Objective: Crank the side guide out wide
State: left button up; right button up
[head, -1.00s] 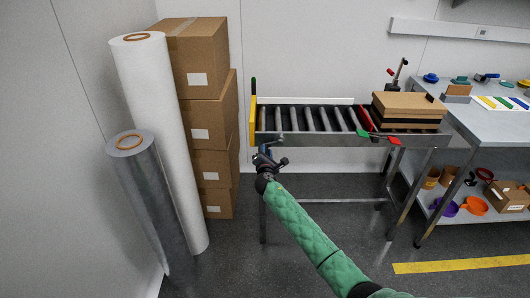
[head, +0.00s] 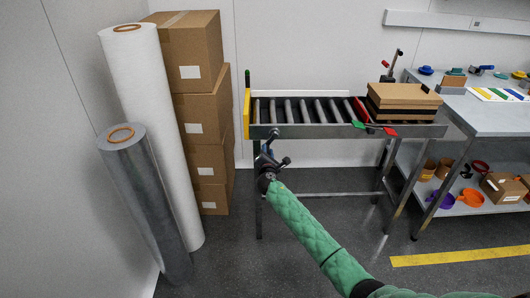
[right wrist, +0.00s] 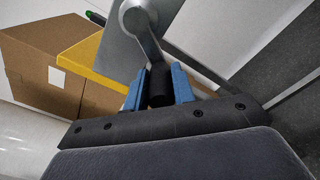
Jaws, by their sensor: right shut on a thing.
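The roller conveyor (head: 310,131) stands against the back wall, with a long white rail (head: 325,95) along its far side that looks like the side guide. In the right wrist view a grey crank arm (right wrist: 148,42) runs from a round hub to a black handle (right wrist: 160,88). My right gripper (right wrist: 159,88) is shut on that handle, one blue finger on each side of it. In the head view my right gripper (head: 267,160) is at the conveyor's front left, below the front rail, and hides most of the crank. My left gripper is out of view.
A yellow end plate (head: 248,113) and a green-tipped post (head: 247,78) are at the conveyor's left end. Flat brown boxes (head: 403,97) lie on its right end. Stacked cartons (head: 205,115) and tall rolls (head: 150,120) stand left. A grey workbench (head: 490,115) stands right.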

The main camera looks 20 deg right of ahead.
jog(key=shift+d+r, duration=0.1)
jog(key=shift+s+d+f, duration=0.2)
jog(key=shift+d+f, duration=0.05)
jog(key=shift+d, duration=0.5)
jog(key=shift+s+d+f, duration=0.15)
jog(key=shift+d+f, duration=0.05)
jog(key=shift+d, duration=0.5)
jog(key=o, duration=0.9)
jog(key=shift+f, duration=0.1)
jog(key=shift+a, duration=0.1)
jog(key=shift+p+v, duration=1)
jog(key=shift+v, duration=3.05)
